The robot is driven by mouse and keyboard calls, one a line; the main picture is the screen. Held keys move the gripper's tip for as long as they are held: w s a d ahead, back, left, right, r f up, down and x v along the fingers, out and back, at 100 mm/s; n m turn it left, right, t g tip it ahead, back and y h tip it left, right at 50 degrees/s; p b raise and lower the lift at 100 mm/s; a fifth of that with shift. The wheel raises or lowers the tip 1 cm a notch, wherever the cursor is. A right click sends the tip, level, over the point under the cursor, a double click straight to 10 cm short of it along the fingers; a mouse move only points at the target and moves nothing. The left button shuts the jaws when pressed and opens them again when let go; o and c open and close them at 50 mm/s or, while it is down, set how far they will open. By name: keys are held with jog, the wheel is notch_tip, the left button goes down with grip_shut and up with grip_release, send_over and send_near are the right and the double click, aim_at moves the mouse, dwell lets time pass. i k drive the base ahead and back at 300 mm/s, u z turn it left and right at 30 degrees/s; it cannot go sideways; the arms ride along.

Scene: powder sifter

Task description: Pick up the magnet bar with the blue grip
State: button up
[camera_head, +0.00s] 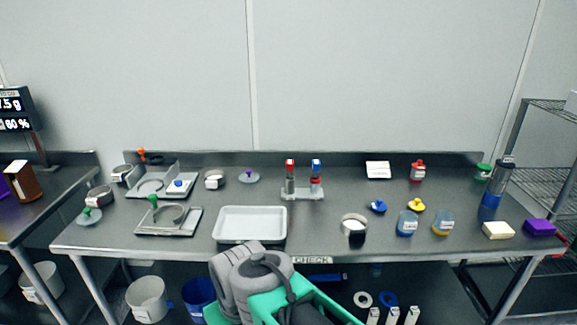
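The magnet bar with the blue grip (316,168) stands upright in a small light-grey rack (302,194) near the back middle of the steel table. A similar bar with a red grip (290,168) stands upright beside it on the left, in the same rack. Both bars carry small labels. My arm, grey and green, shows at the bottom centre, in front of the table's front edge and well short of the rack. My gripper's fingers cannot be made out in this view.
A white tray (250,224) lies in front of the rack to the left. The table directly in front of the rack is clear.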

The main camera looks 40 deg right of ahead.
aim_at(316, 162)
jog(key=z, duration=0.45)
jog(key=i, duration=1.05)
jog(key=z, duration=0.7)
